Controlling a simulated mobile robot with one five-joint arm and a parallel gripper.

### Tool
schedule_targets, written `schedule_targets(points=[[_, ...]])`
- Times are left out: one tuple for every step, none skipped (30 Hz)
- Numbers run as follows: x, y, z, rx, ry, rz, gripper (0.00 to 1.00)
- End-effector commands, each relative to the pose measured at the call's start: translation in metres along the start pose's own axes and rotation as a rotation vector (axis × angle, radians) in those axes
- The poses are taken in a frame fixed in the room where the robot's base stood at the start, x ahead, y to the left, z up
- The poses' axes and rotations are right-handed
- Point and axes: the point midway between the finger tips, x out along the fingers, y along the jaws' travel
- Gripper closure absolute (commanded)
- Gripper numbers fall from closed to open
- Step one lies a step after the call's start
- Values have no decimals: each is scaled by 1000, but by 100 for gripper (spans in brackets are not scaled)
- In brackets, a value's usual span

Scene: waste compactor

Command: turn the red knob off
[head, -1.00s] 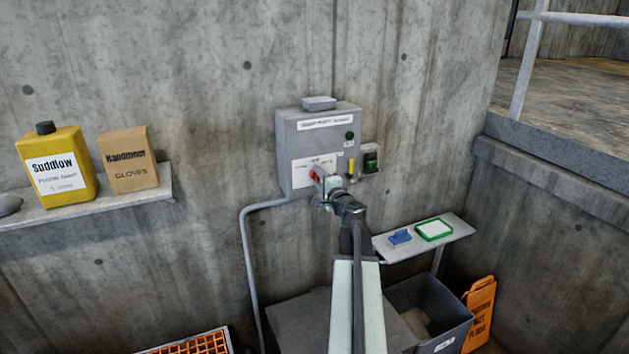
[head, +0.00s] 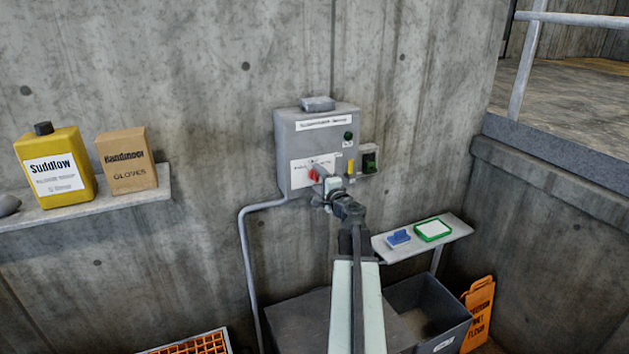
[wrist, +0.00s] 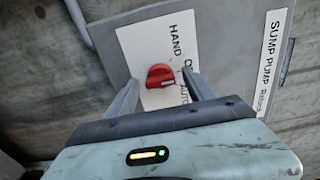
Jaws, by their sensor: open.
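The red knob (wrist: 160,76) sits on a white label plate marked HAND and AUTO, with a third word partly hidden, on the grey control box. A pale line on the knob points to the right in the wrist view. In the head view the red knob (head: 314,174) shows just left of my gripper's tip. My gripper (wrist: 160,88) is open, with one finger on each side of the knob in the wrist view. I cannot tell whether the fingers touch it. The grey box (head: 290,140) hangs on the concrete wall.
A dark green button (head: 348,136), a yellow part (head: 351,167) and a green switch (head: 370,160) lie right of the knob. A small shelf (head: 458,231) holds a blue item and a green-framed card. A grey bin (head: 460,322) stands below.

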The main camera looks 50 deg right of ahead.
Motion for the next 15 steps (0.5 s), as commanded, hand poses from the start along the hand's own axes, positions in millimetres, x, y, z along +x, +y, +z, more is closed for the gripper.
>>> schedule_targets(points=[[-7,0,0,0,1,0,38],[-11,0,1,0,2,0,38],[-18,0,1,0,2,0,38],[-23,0,1,0,3,0,38],[-29,0,1,0,3,0,38],[-38,0,2,0,2,0,38],[-44,0,2,0,2,0,38],[-50,0,2,0,2,0,38],[-58,0,2,0,3,0,38],[-63,0,2,0,3,0,38],[-66,0,2,0,3,0,38],[-70,0,2,0,1,0,38],[-72,0,2,0,1,0,38],[-72,0,2,0,1,0,38],[-72,0,2,0,0,0,38]])
